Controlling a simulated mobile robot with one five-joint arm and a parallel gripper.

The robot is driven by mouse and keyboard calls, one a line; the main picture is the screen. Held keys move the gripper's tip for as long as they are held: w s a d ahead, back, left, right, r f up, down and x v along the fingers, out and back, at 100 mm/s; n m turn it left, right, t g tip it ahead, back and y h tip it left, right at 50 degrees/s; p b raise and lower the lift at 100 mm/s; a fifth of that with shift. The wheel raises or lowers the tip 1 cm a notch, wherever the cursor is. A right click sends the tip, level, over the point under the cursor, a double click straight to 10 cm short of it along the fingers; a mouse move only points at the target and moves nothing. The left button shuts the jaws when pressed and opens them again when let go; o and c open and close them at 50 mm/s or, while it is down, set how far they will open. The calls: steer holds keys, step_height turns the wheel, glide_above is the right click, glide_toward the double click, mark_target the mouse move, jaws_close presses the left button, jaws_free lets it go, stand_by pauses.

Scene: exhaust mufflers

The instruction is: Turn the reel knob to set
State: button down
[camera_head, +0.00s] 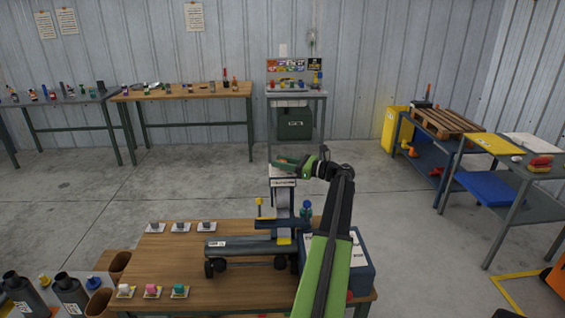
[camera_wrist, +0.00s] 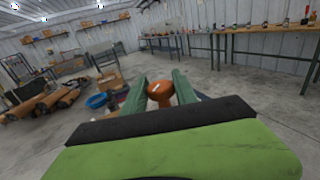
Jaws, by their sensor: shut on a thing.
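The orange knob (camera_wrist: 160,91) shows in the wrist view between the two green fingers of my gripper (camera_wrist: 159,94). The fingers are closed on its sides. In the head view my gripper (camera_head: 292,163) is at the top of a grey upright post (camera_head: 283,200) that has a white label (camera_head: 283,183). The knob cannot be made out there, and any set mark is not readable in either view.
A wooden table (camera_head: 140,252) in front holds a dark grey muffler (camera_head: 240,246), a dark blue box (camera_head: 358,262) and several small coloured pieces on white pads. A yellow-topped post (camera_head: 259,207) stands beside the upright. Open concrete floor (camera_head: 190,185) lies behind the table.

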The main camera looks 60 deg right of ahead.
steer(key=shift+n+g+y, duration=0.3)
steer(key=shift+n+y, duration=0.5)
steer(key=shift+y, duration=0.4)
steer(key=c, duration=1)
jaws_free()
steer(key=shift+s+d, duration=0.15)
steer(key=shift+s, duration=0.2)
steer(key=v, duration=1.6)
steer(key=shift+s+r, duration=0.1)
steer(key=shift+s, duration=0.25)
